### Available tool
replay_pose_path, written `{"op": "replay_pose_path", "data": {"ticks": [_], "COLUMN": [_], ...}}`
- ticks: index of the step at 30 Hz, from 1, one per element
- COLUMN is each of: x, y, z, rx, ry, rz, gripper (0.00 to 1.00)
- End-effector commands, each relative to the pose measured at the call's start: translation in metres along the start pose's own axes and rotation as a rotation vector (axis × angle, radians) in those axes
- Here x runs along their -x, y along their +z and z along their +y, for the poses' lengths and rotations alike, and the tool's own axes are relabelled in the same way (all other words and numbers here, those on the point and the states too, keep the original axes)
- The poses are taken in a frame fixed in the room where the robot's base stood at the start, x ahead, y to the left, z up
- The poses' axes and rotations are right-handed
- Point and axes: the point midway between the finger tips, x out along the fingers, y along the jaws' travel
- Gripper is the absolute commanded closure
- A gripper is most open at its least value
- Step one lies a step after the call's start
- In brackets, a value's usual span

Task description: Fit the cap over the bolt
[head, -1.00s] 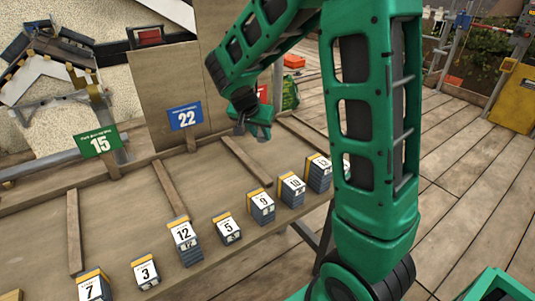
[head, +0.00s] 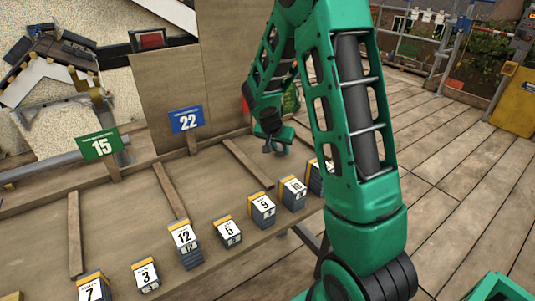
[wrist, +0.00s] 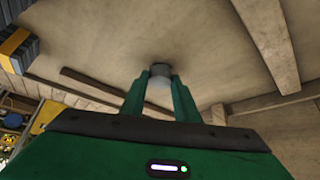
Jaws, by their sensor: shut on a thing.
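My gripper (wrist: 160,86) is shut on a small grey cylindrical cap (wrist: 160,70), which sits between the tips of its two green fingers in the wrist view. In the head view my gripper (head: 277,147) hangs low over the right part of the sloped board, behind the numbered stacks. The cap cannot be made out there. I cannot see the bolt in either view.
The brown board (head: 130,205) carries wooden battens (head: 168,190) and numbered tile stacks, such as 9 (head: 262,209) and 12 (head: 185,243). Signs 15 (head: 99,146) and 22 (head: 186,119) stand at its back edge. Wooden decking (head: 455,190) lies clear to the right.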

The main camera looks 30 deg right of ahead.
Motion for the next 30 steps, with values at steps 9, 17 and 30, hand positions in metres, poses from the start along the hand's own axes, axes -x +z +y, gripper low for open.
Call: {"op": "replay_pose_path", "data": {"ticks": [9,17,30], "x": [-0.003,-0.004,0.024], "y": [0.002,0.003,0.001], "z": [0.0,0.0,-0.001], "rx": [-0.001,-0.001,-0.001], "ry": [0.0,0.0,-0.003], "rz": [0.0,0.001,0.003], "gripper": [0.92,0.53,0.53]}}
